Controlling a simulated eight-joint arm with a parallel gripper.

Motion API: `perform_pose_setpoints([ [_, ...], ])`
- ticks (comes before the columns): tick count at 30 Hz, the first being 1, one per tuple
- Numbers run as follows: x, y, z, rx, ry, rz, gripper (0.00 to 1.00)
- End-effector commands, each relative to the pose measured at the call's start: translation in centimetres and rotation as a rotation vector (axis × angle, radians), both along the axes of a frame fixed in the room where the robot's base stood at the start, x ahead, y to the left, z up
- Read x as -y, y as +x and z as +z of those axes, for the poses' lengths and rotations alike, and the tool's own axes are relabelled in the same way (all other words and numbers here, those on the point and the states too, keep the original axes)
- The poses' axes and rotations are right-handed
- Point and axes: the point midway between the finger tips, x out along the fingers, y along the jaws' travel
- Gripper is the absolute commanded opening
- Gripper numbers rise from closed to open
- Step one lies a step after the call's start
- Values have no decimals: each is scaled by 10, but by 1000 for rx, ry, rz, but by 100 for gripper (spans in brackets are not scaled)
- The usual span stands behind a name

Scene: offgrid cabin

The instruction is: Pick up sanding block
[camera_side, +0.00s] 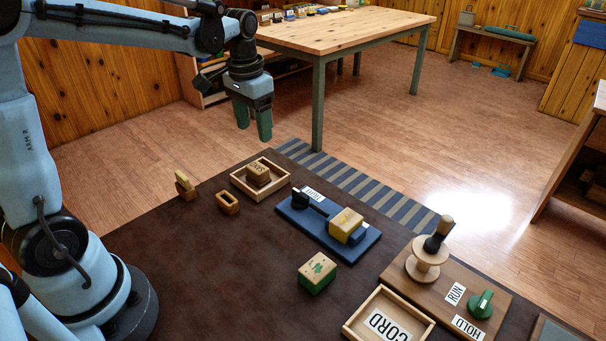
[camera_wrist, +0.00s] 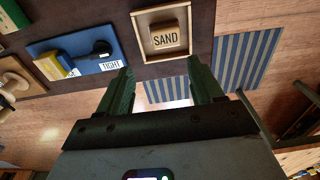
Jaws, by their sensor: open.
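A small tan wooden block lettered SAND, which I take as the sanding block (camera_side: 258,174), sits inside a shallow light-wood tray (camera_side: 276,191). The wrist view shows the block (camera_wrist: 165,38) and the tray (camera_wrist: 142,40) beyond my fingertips. My gripper (camera_side: 253,130) is open and empty, with its green fingers pointing down, raised above and apart from the tray. In the wrist view my gripper's fingers (camera_wrist: 160,78) stand well apart with nothing between them. The lower part of the block is partly hidden by the tray wall in the side view.
A blue board (camera_side: 300,221) with a black knob and a yellow-and-wood block is right of the tray. Small wooden pieces (camera_side: 228,203) lie left of it. A green-based block (camera_side: 317,272), a CORD tray (camera_side: 355,322) and a spool board (camera_side: 395,273) stand nearer.

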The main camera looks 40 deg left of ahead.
Motion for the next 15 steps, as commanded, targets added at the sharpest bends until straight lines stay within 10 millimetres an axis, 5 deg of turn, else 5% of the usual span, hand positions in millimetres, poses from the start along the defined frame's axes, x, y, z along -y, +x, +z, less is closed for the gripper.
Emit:
perform_pose_setpoints([
  [8,-11,9,-14,-55,-13,1,66],
  [15,-11,9,-49,-54,-12,1,66],
])
